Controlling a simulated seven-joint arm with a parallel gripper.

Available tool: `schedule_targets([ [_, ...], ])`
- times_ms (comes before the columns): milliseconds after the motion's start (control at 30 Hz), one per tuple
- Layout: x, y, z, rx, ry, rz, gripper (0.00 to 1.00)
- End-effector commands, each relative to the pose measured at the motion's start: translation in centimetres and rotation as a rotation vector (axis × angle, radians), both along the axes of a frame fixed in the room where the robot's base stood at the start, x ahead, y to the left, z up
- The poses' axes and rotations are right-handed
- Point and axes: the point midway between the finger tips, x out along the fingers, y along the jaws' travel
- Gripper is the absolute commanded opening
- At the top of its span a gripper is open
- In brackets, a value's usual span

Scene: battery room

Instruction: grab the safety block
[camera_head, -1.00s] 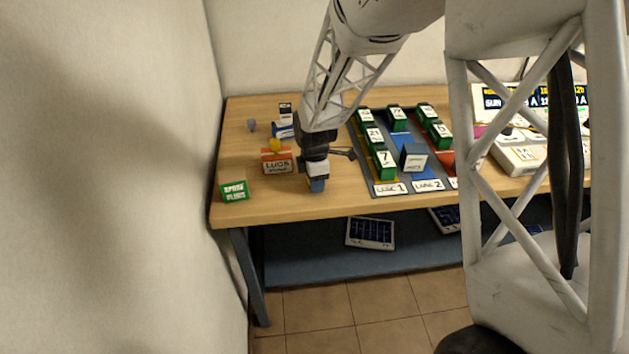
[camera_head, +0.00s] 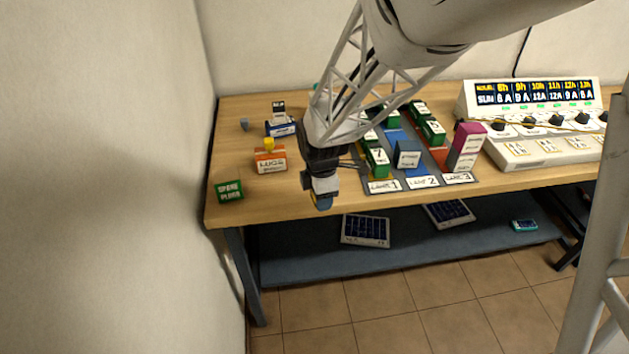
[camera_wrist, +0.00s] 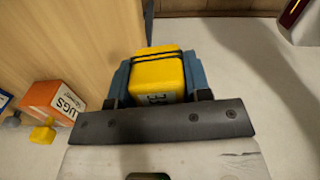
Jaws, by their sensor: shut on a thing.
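My gripper (camera_head: 321,199) hangs at the table's front edge, right of the orange LUGS box. In the wrist view, its two blue fingers (camera_wrist: 160,82) are shut on a yellow block (camera_wrist: 158,74) with dark bands across its top. The block has a pale label with dark marks on one face, partly hidden and not readable. No other thing in view carries a readable safety label.
On the wooden table (camera_head: 240,130) stand the orange LUGS box (camera_head: 270,163), a green SPARE box (camera_head: 229,191) and a blue-white item (camera_head: 280,127). Right of my gripper is a lane board with green blocks, a grey block (camera_head: 407,155) and a magenta block (camera_head: 467,146). A console (camera_head: 545,150) stands farther right.

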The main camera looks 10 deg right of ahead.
Motion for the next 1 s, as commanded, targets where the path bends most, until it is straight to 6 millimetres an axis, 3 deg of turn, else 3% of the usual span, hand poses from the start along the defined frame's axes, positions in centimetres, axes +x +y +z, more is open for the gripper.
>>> schedule_targets([
  [200, -2.9, -0.4, 0.3, 0.0, -0.001, 0.0, 0.2],
  [400, -4.4, -0.6, 0.5, 0.0, -0.001, 0.0, 0.2],
  [1000, -5.1, -0.7, 0.5, 0.0, 0.0, 0.0, 0.2],
])
